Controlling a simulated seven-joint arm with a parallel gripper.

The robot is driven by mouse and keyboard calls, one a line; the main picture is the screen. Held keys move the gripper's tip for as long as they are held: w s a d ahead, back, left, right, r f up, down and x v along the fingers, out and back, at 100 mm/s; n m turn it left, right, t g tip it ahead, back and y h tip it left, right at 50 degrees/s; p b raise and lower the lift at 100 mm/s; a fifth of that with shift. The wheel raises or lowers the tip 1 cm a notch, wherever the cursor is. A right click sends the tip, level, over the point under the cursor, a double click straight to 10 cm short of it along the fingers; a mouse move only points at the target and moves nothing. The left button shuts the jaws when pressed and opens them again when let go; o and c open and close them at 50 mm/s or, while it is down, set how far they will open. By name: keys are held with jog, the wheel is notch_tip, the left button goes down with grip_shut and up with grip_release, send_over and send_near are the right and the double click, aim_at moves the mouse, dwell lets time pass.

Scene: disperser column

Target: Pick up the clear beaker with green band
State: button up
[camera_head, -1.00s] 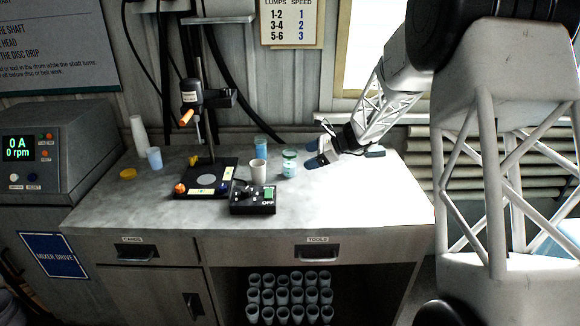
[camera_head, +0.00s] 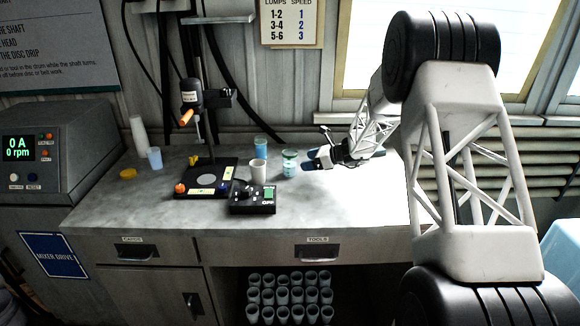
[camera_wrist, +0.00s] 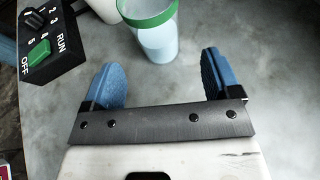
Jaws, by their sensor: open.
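The clear beaker with green band (camera_head: 290,164) stands upright on the bench, right of a white cup. In the wrist view the beaker (camera_wrist: 158,42) is just ahead of my fingertips, slightly left of the gap's middle. Its green rim band shows, with pale blue contents inside. My gripper (camera_head: 308,160) is open and empty, just right of the beaker. In the wrist view the two blue fingers of my gripper (camera_wrist: 162,72) are spread apart, with bare bench between them. The beaker appears not to be between them.
A white cup (camera_head: 258,171) and a blue-filled cup (camera_head: 261,146) stand left of the beaker. A black control box (camera_head: 253,198) with a green switch sits in front. A mixer stand (camera_head: 206,168) is farther left. The bench's right part (camera_head: 370,200) is clear.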

aim_at(292, 164)
jog(key=shift+x, duration=1.2)
jog(key=shift+x, duration=2.6)
jog(key=shift+s, duration=0.2)
jog(key=c, duration=1.1)
jog(key=shift+r, duration=0.15)
